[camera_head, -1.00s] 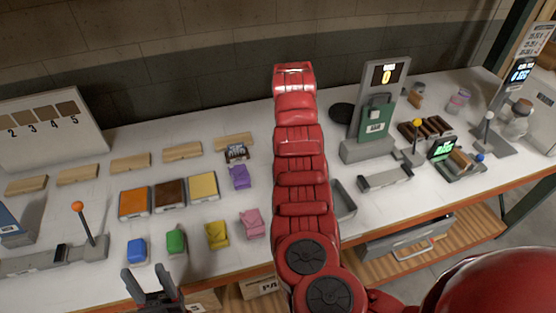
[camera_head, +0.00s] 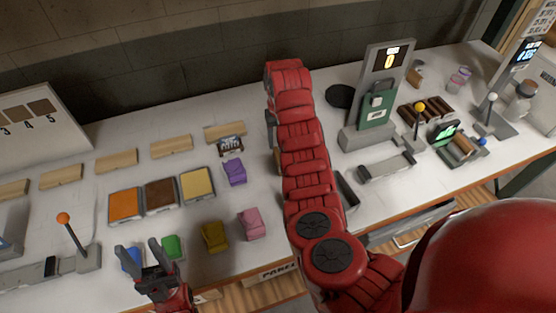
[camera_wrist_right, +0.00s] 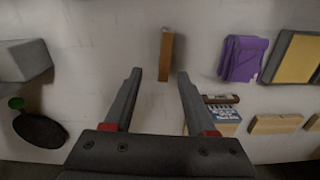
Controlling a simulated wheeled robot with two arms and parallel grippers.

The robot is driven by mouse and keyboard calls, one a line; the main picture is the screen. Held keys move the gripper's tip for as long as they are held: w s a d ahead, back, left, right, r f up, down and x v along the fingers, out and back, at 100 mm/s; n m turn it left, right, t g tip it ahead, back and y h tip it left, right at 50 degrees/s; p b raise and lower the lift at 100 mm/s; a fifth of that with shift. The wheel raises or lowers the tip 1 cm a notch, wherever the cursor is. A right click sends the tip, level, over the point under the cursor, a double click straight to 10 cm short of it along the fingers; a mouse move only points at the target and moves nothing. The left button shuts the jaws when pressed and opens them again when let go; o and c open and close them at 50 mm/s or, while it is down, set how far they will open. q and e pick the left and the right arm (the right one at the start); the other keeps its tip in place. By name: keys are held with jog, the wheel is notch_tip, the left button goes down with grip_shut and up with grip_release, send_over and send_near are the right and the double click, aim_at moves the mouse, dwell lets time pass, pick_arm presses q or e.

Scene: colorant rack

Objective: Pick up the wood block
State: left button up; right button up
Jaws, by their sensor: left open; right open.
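A small wood block (camera_wrist_right: 166,58) is on the white tabletop in the right wrist view, ahead of and between my right gripper's (camera_wrist_right: 159,75) fingertips. The open fingers are apart from it. In the head view my red right arm hides most of that gripper, and only a sliver of what looks like this block (camera_head: 277,160) shows beside the arm. Several other flat wood blocks lie in a row, the nearest to the arm (camera_head: 225,131) behind a small labelled packet. My left gripper (camera_head: 140,247) is open and empty over the table's front, by a blue item.
Orange, brown and yellow square trays (camera_head: 161,195) sit left of the arm. Purple (camera_head: 235,172), pink (camera_head: 251,223), yellow and green items lie around them. A green-fronted display machine (camera_head: 374,110) stands to the right, with levers farther right. A dark disc (camera_wrist_right: 40,130) shows in the wrist view.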

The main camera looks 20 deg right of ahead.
aim_at(278, 155)
notch_tip(278, 155, down, 2)
jog(key=shift+s+f+b, duration=0.15)
jog(key=shift+f+b, duration=0.05)
jog(key=shift+b, duration=0.2)
jog(key=shift+a+f, duration=0.1)
jog(key=shift+f, duration=0.45)
jog(key=f, duration=0.1)
jog(key=f+p, duration=0.2)
jog(key=shift+a+f, duration=0.3)
jog(key=shift+f, duration=0.55)
grip_shut()
